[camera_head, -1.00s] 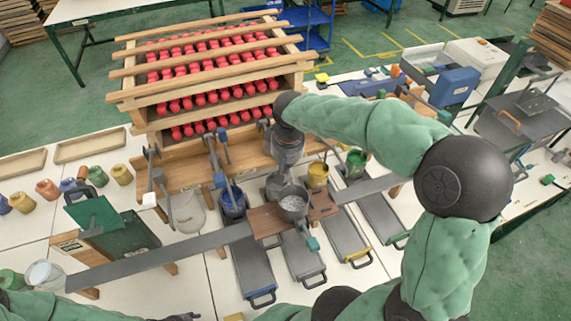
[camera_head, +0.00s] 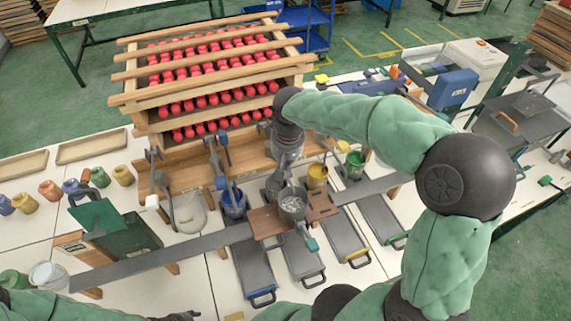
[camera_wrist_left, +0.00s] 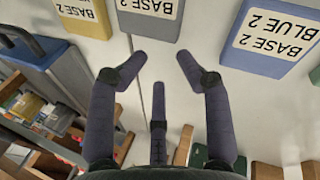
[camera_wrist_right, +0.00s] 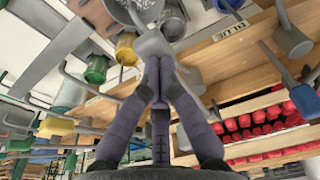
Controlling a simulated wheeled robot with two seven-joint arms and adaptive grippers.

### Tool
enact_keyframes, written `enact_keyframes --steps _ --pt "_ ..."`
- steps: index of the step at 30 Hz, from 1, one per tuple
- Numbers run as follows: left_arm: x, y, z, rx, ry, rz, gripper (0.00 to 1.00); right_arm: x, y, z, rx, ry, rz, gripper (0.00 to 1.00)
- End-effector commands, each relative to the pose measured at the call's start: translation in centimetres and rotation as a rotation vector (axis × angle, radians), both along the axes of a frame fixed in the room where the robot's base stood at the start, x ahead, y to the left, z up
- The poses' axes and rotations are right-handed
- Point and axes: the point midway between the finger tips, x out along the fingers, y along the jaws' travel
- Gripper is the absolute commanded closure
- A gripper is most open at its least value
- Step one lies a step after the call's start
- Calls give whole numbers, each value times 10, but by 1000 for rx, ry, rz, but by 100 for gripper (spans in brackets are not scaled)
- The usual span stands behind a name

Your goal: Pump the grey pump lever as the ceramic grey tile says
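My right gripper (camera_head: 284,160) is over the row of pumps in the middle of the bench. In the right wrist view its fingers (camera_wrist_right: 152,62) are drawn together at a grey lever end (camera_wrist_right: 153,42), which looks like the grey pump lever. A metal pot (camera_head: 293,204) with pale lumps in it stands on a brown wooden carriage just below the gripper. My left gripper (camera_head: 182,316) shows only at the bottom edge; in the left wrist view it is open and empty (camera_wrist_left: 158,62) above the white bench. I cannot make out the ceramic grey tile or its marks.
A blue pot (camera_head: 232,203), yellow pot (camera_head: 317,176) and green pot (camera_head: 355,164) stand along the pump row. A wooden rack (camera_head: 208,78) of red pieces is behind. A grey rail (camera_head: 160,257) crosses the bench. Handled trays (camera_head: 343,238) lie in front.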

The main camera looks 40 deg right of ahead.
Motion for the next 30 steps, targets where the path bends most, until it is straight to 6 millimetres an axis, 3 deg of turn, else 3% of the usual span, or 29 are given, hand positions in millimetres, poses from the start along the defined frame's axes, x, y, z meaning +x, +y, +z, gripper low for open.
enact_keyframes --steps 18,30 --pt "0 0 48 0 0 -1 55 0 0 64 0 1 1 100" --pt "0 0 47 0 0 -1 55 0 0 63 0 1 0 100"
